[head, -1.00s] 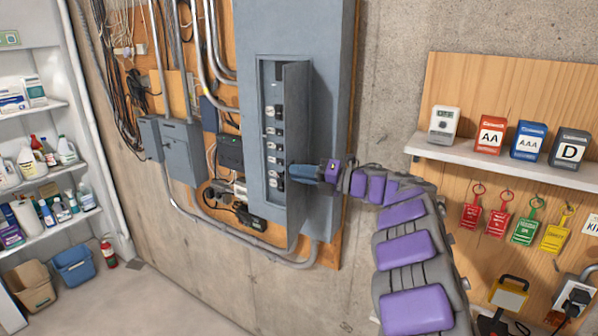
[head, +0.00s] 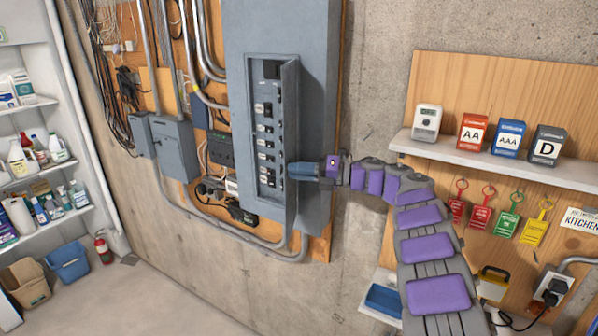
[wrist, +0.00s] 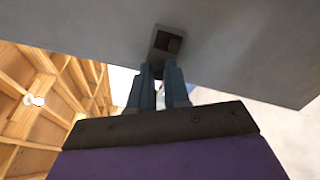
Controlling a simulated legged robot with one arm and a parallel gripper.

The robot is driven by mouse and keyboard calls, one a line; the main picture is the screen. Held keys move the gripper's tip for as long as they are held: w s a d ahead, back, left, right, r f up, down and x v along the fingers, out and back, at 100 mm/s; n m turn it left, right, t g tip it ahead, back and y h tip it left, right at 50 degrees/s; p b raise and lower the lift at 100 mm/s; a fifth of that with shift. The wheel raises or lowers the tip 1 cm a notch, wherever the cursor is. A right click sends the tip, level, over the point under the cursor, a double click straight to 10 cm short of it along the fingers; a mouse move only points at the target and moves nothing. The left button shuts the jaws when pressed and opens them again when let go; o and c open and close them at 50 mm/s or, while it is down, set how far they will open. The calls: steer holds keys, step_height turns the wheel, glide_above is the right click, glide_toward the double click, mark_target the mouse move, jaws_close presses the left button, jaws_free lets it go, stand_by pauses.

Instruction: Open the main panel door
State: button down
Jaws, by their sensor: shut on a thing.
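The grey main panel door (head: 291,120) stands swung out from the grey panel box (head: 240,60), seen nearly edge-on in the head view. Rows of black breakers (head: 264,135) show in the opening to its left. My gripper (head: 291,171) reaches the door's outer face from the right. In the wrist view, the gripper's two blue-grey fingers (wrist: 160,70) are close together at a small dark latch (wrist: 168,42) on the door's grey face (wrist: 235,45). The fingers are shut on this latch; their exact contact is partly hidden.
A shelf (head: 490,165) with battery boxes, hanging coloured tags (head: 508,218) and an outlet (head: 550,288) are on the right wall. Conduits and smaller grey boxes (head: 176,150) lie left of the panel. A stocked white shelf (head: 45,170) stands far left. The floor (head: 150,300) in front is clear.

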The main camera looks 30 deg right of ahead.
steer(key=shift+f, duration=0.15)
steer(key=c, duration=1.4)
jaws_free()
steer(key=shift+w, duration=0.1)
steer(key=shift+c, duration=0.2)
steer(key=o, duration=0.3)
steer(key=shift+w+d, duration=0.15)
steer(key=shift+d, duration=0.05)
steer(key=shift+o, duration=0.2)
steer(key=shift+s, duration=0.2)
steer(key=b+v, duration=0.2)
steer(key=v, duration=1.5)
steer(key=shift+d, duration=0.2)
